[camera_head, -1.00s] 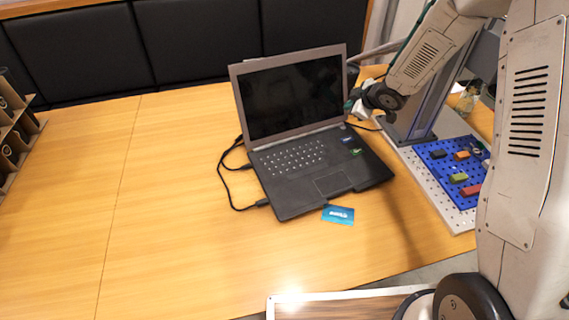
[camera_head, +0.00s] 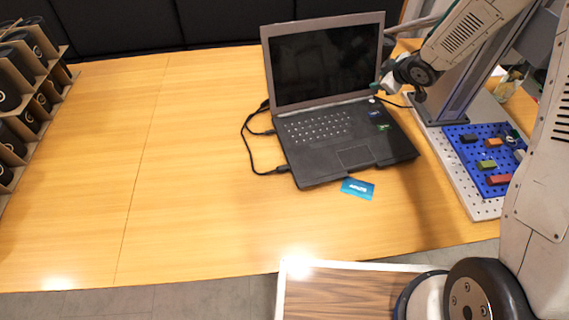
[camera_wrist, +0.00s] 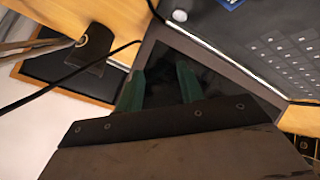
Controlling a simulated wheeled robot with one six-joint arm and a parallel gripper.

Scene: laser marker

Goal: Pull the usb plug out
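The open black laptop (camera_head: 345,160) stands on the wooden table. Black plugs sit at its left edge, the front one (camera_head: 283,169) clearest, with black cables (camera_head: 248,145) looping beside them. Another thin black cable (camera_head: 394,103) runs by its right edge, under my gripper; whether it ends in a USB plug is hidden. My gripper (camera_head: 376,87) is beside the laptop's right edge near the screen hinge. In the wrist view my gripper (camera_wrist: 162,82) shows two green fingers spread apart over the dark screen area, with nothing visible between them. The cable (camera_wrist: 70,76) passes left of the fingers.
A blue card (camera_head: 358,188) lies before the laptop. A blue pegboard (camera_head: 482,170) with small coloured blocks is on a perforated plate at right, by a grey column (camera_head: 462,95). A shelf of black items (camera_head: 30,105) is at far left. The table's left-middle is clear.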

